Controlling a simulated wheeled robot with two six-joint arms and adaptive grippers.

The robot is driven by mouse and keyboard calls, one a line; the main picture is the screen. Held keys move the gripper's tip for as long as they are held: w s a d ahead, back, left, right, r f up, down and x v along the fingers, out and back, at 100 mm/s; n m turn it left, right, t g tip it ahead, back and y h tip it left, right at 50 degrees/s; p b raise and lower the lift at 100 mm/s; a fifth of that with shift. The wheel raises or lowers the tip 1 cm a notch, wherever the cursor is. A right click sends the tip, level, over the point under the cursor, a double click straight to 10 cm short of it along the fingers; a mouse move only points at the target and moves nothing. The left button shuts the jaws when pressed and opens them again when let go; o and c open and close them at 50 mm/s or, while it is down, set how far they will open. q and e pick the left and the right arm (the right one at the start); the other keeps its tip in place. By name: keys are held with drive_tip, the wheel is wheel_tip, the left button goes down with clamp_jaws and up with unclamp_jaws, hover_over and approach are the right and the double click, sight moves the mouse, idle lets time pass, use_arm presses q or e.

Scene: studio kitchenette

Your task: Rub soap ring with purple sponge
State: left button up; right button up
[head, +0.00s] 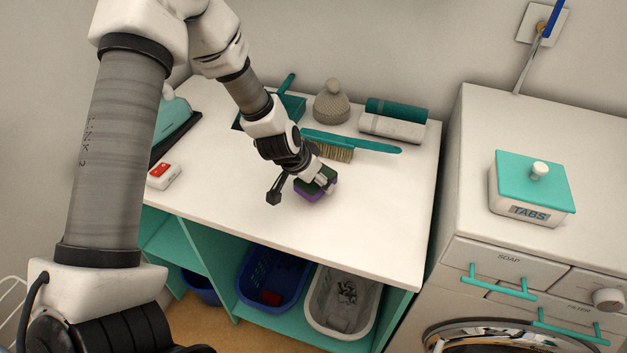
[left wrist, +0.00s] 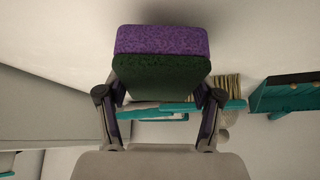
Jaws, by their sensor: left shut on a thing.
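My left gripper (head: 319,179) is shut on the purple sponge (head: 317,194), which has a dark green scouring side. In the head view the sponge is at or just above the white countertop, right of its middle. In the left wrist view the sponge (left wrist: 160,42) sits between the two fingers of the left gripper (left wrist: 160,90), purple side outward and dark green side toward the palm. I cannot tell whether it touches the counter. No soap ring can be made out in either view; the sponge and gripper may hide it. My right gripper is not in view.
A teal brush (head: 350,142), a grey knitted cone-shaped item (head: 332,102), rolled towels (head: 395,118) and a teal dustpan (head: 290,105) lie behind the sponge. A red-and-white box (head: 163,175) is at left. The front counter is clear. A TABS box (head: 530,190) stands on the washer.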

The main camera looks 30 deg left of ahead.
sight(322, 171)
use_arm(q)
drive_tip(key=shift+r+p, duration=1.7)
drive_tip(key=shift+r, duration=0.75)
